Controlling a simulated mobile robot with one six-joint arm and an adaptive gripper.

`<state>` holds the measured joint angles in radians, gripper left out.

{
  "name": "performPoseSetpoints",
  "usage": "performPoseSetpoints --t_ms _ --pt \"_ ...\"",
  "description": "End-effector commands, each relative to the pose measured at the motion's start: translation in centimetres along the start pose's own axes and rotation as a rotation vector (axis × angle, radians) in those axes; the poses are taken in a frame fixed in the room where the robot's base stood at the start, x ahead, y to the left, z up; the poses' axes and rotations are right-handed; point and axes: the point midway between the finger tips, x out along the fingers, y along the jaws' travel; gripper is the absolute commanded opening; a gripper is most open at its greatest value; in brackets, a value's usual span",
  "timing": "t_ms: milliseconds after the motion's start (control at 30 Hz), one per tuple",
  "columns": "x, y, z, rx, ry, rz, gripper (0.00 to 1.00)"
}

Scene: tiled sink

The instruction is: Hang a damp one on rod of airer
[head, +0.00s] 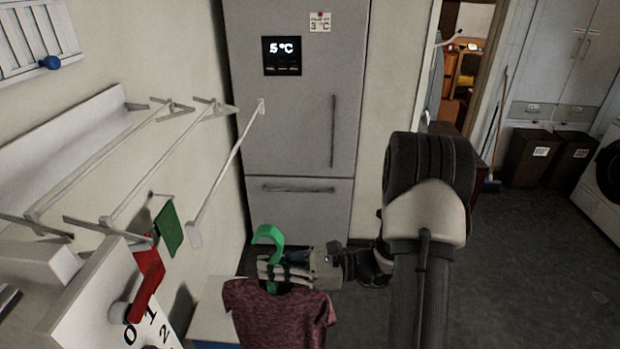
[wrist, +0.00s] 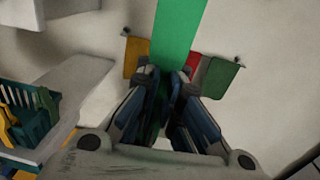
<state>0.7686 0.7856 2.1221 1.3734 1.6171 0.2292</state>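The wall-mounted airer (head: 160,165) has several pale rods and stands out from the left wall; no garment hangs on the rods I can see. My gripper (head: 285,270) is shut on a green hanger (head: 268,236) whose hook curves up above the fingers. A dark maroon shirt (head: 280,315) hangs from this hanger below the gripper. The gripper is to the right of and nearer than the airer's front rod (head: 228,175), apart from it. In the wrist view the green hanger (wrist: 180,28) runs up between the closed fingers (wrist: 165,85). Whether the shirt is damp cannot be seen.
A red cloth (head: 147,282) and a green cloth (head: 168,228) hang at the wall under the airer. A grey fridge (head: 300,100) stands behind. A teal basket (wrist: 35,115) shows left in the wrist view. Dark floor (head: 540,260) is open at right.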

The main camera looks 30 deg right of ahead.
Motion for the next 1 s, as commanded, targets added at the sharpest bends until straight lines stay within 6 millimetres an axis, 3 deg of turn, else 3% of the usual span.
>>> performPoseSetpoints --t_ms 33,200,400,667,1000 --pt "-1.6 0.0 4.0 -0.007 0.002 0.004 0.00" --pt "-5.8 1.2 11.6 -0.003 0.003 0.043 0.00" --pt "-9.1 2.6 16.9 -0.001 0.002 0.074 0.00" --pt "-9.9 3.2 18.2 0.001 0.001 0.089 0.00" --pt "-7.5 3.1 18.1 0.001 0.001 0.091 0.00"
